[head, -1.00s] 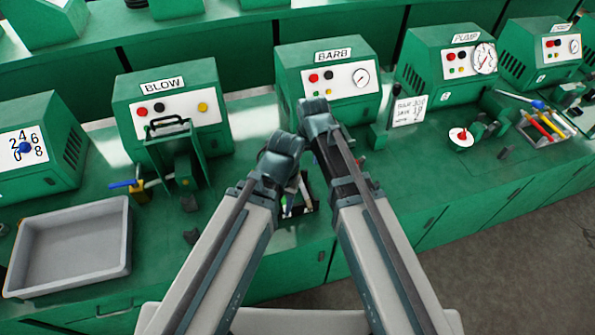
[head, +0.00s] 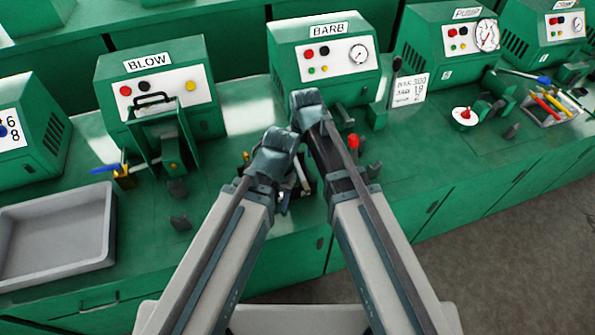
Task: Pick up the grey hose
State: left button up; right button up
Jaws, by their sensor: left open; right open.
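I cannot make out a grey hose for certain; my arms cover the bench in front of the BARB machine (head: 325,62). My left gripper (head: 286,196) is mostly hidden behind its wrist, low over the bench among small dark and white parts. My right gripper (head: 303,172) is largely hidden between the two arms, slightly above the left one. Both are open, and I see nothing held in them. I cannot tell whether either touches the small parts below.
The BLOW machine (head: 152,72) stands left, with an empty grey tray (head: 110,225) before it. A red knob (head: 352,142) sits just right of my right arm. The PUMP machine (head: 425,45) and a tray of pens (head: 545,112) are right.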

aim_at(298, 164)
pick_arm(q)
jog(key=shift+f, duration=0.1)
pick_arm(e)
jog(key=shift+f, duration=0.1)
pick_arm(q)
notch_tip(298, 164, down, 5)
jog(key=b, duration=0.5)
jog(key=shift+f, duration=0.15)
pick_arm(e)
jog(key=f, duration=0.5)
jog(key=shift+w+a+f, duration=0.15)
jog(key=shift+w+a, duration=0.1)
jog(key=shift+a, duration=0.1)
grip_shut()
